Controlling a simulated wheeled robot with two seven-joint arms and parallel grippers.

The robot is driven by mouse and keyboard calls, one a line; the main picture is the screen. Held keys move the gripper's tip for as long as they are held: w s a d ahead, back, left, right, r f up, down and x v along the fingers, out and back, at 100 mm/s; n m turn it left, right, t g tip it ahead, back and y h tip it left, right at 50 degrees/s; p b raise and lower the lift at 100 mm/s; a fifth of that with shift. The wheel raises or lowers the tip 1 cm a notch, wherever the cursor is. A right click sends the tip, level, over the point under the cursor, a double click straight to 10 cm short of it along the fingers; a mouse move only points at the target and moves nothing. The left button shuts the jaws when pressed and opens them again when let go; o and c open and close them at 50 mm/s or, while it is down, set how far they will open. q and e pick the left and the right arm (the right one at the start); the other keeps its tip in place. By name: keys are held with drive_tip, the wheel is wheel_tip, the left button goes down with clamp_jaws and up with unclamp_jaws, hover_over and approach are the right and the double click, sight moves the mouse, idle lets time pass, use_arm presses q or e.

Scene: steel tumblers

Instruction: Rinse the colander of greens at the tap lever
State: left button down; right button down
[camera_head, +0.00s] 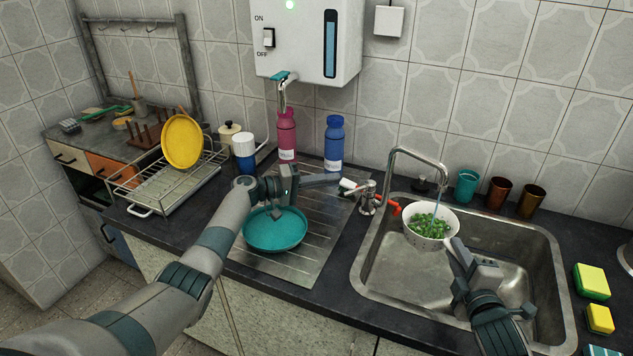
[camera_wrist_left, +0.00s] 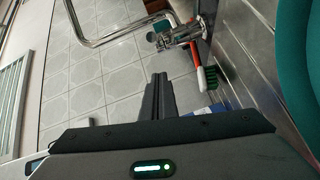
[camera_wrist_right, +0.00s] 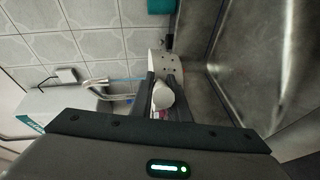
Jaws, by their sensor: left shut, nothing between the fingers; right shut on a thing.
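The white colander (camera_head: 410,230) of greens (camera_head: 428,226) is in the sink under the tap spout (camera_head: 425,158). A thin bluish stream of water runs from the spout onto the greens. My right gripper (camera_head: 457,246) is shut on the colander's near side; its holed wall shows in the right wrist view (camera_wrist_right: 172,70). My left gripper (camera_head: 338,179) is shut and empty, left of the tap body (camera_head: 367,198). In the left wrist view the closed fingers (camera_wrist_left: 158,80) are apart from the tap.
A teal pan (camera_head: 275,232) sits on the drainboard below my left arm. Pink (camera_head: 286,135) and blue (camera_head: 333,140) bottles stand behind. Three tumblers (camera_head: 498,194) line the back right counter. Sponges (camera_head: 591,281) lie right of the sink (camera_head: 388,270).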

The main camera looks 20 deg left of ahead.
sight(359, 190)
use_arm(q)
drive_tip(key=shift+s+d+f, duration=0.25)
drive_tip(key=shift+s+d, duration=0.3)
drive_tip(key=shift+d, duration=0.3)
drive_tip(key=shift+s+d+f, duration=0.2)
drive_tip(key=shift+s+d, duration=0.35)
drive_tip(key=shift+d, duration=0.25)
use_arm(e)
drive_tip(key=shift+r, duration=0.1)
use_arm(q)
drive_tip(key=shift+f, duration=0.1)
drive_tip(key=shift+s+d+n+t+y, duration=0.7)
drive_tip(key=shift+s+d+t+y, duration=0.1)
drive_tip(key=shift+d+t+y, duration=0.1)
drive_tip(key=shift+a, duration=0.2)
